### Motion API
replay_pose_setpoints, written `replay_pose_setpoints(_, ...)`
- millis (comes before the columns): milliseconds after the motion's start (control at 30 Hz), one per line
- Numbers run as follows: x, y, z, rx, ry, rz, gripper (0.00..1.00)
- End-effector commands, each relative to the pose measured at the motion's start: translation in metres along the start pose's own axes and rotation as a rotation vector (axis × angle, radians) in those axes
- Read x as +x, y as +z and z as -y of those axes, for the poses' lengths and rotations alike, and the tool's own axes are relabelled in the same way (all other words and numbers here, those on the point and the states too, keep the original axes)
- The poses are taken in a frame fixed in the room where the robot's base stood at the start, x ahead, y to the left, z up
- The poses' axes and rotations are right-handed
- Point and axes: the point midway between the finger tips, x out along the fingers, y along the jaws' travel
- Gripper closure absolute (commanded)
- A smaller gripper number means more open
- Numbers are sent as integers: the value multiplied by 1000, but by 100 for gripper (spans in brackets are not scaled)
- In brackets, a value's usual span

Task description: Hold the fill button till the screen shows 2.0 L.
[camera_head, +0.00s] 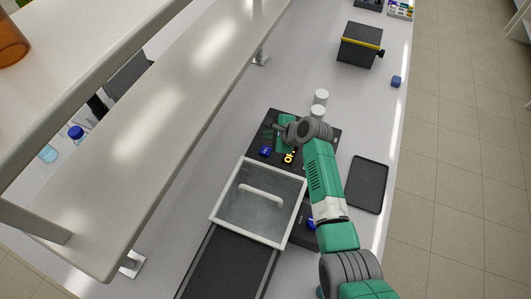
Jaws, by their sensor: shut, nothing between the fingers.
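The black rig base (333,138) sits on the bench, partly covered by my arm. A small screen with yellow digits (289,157) shows beside my arm; the digits are too small and partly hidden to read surely. A small blue panel or button (265,151) lies left of the screen, its label unreadable. Another blue part (311,223) shows by the tank's right side; I cannot tell which is the fill button. My gripper (277,127) is over the far part of the base, shut and empty. I cannot tell whether it touches anything.
A clear-lidded tank (233,210) with a white rim and handle stands nearer. Two white cylinders (320,97) stand behind the base. A dark tray (366,184) lies right. A black box (358,46) and blue cube (396,81) are farther back. A shelf (150,130) overhangs left.

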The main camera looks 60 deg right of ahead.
Motion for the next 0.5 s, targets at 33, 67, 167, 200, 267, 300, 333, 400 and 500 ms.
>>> replay_pose_setpoints(33, 11, -8, -8, 0, 0, -1, 100)
replay_pose_setpoints(67, 14, -11, -10, 0, 0, -1, 100)
replay_pose_setpoints(167, 24, -19, -18, -1, 0, -2, 100)
replay_pose_setpoints(200, 28, -22, -21, -1, -1, -2, 100)
replay_pose_setpoints(267, 32, -24, -24, 0, 0, -1, 100)
replay_pose_setpoints(300, 36, -26, -26, 0, 0, -1, 100)
replay_pose_setpoints(333, 38, -27, -27, 0, 0, 0, 100)
replay_pose_setpoints(400, 41, -30, -29, -1, -1, 0, 100)
replay_pose_setpoints(500, 42, -30, -30, -1, -1, 0, 100)
